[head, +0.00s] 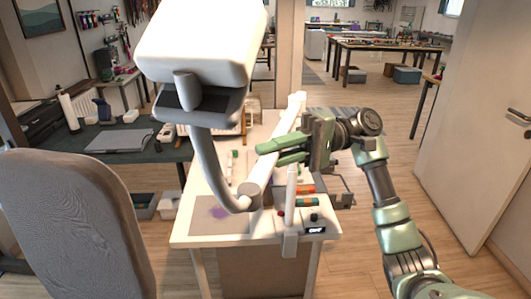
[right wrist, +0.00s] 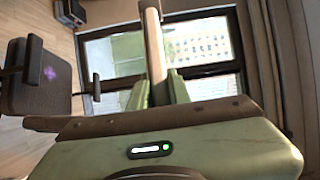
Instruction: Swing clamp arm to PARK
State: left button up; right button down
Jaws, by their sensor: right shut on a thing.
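The clamp arm seems to be the pale bar (head: 292,113) that slants over the white table in the head view. It runs from a grey round joint near the front up to a far tip. My right gripper (head: 278,150) has its green fingers around the middle of this bar. In the right wrist view a pale upright bar (right wrist: 155,55) stands between the two green fingers (right wrist: 163,92), and the gripper is shut on it. The exact contact is partly hidden by the fingers. No PARK mark can be read. My left gripper is not in view.
A large white head (head: 205,40) on a curved grey stem (head: 208,150) rises over the left of the table (head: 185,236). A grey chair (head: 75,225) is at the left.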

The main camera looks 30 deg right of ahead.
jog(key=c, duration=1.3)
grip_release()
jog(key=d+b, duration=0.2)
jog(key=d, duration=0.5)
jog(key=shift+s+f, duration=0.1)
jog(key=shift+f, duration=0.05)
jog(key=shift+d, duration=0.45)
